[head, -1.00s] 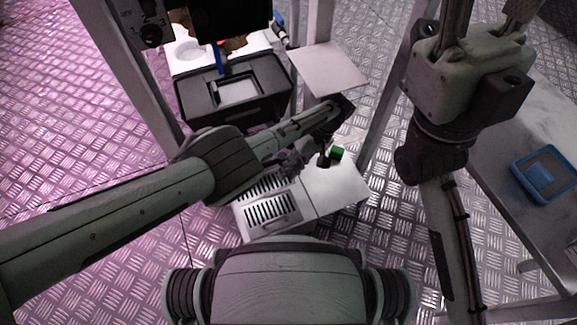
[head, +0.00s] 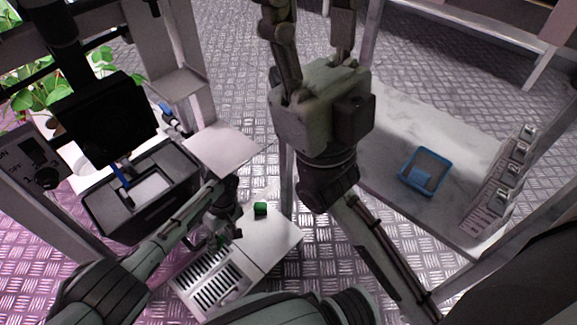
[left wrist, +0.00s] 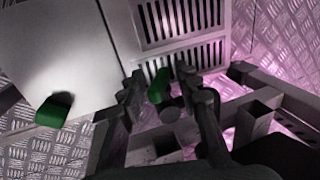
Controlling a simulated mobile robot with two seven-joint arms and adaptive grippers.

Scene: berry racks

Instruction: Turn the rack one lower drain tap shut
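A tap with a green handle (left wrist: 158,88) shows in the left wrist view in front of the slotted white panel. My left gripper (left wrist: 160,76) is open, with one finger on each side of this handle; I cannot tell whether they touch it. In the head view the left gripper (head: 222,236) is low beside the white box, and its own wrist partly hides the handle.
The white box (head: 275,240) has a slotted panel (head: 212,287). A black tank (head: 145,205) with a blue-handled part stands at the left, near a pale flat plate (head: 222,148). At the right is a grey table (head: 390,135) with a blue tray (head: 425,171). Rack posts stand close by.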

